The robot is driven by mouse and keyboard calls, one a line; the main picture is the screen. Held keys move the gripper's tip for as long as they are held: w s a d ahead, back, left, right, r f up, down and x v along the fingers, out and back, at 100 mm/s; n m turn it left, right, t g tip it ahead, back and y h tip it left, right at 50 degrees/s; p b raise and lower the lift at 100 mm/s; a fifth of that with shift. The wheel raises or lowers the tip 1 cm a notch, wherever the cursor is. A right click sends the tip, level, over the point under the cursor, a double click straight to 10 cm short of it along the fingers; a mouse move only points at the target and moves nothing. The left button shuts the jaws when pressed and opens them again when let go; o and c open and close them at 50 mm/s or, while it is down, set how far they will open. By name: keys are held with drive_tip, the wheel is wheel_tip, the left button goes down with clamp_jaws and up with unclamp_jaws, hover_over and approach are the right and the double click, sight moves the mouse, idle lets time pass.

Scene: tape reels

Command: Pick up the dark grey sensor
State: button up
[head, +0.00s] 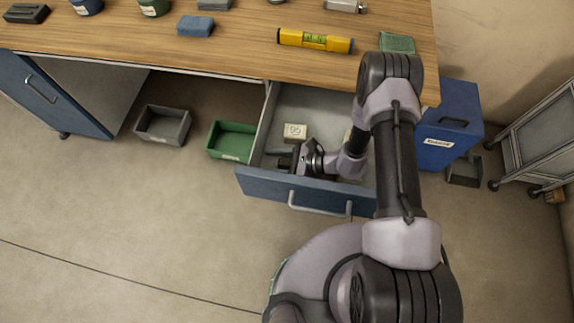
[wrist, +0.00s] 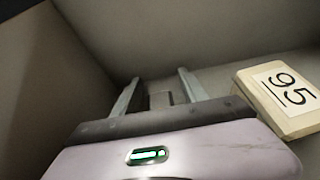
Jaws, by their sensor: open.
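My gripper (head: 281,159) reaches down inside the open drawer (head: 358,194), near its left wall and front panel. In the wrist view my gripper (wrist: 159,76) is open, its two fingers apart. A small dark grey block (wrist: 160,100), which looks like the dark grey sensor, lies low on the drawer floor between the fingers. Its near part is hidden by the gripper body. I cannot tell whether the fingers touch it. In the head view a dark shape at the fingers is too small to tell from the gripper.
A cream block marked 95 (head: 295,131) lies beside my gripper; it also shows right of the fingers in the wrist view (wrist: 285,95). Drawer walls stand close by. A green bin (head: 232,141) and grey bin (head: 163,126) stand on the floor. A yellow level (head: 315,40) lies on the bench.

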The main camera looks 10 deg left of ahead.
drive_tip(key=shift+d+r, duration=0.1)
drive_tip(key=shift+d, duration=0.05)
clamp_jaws()
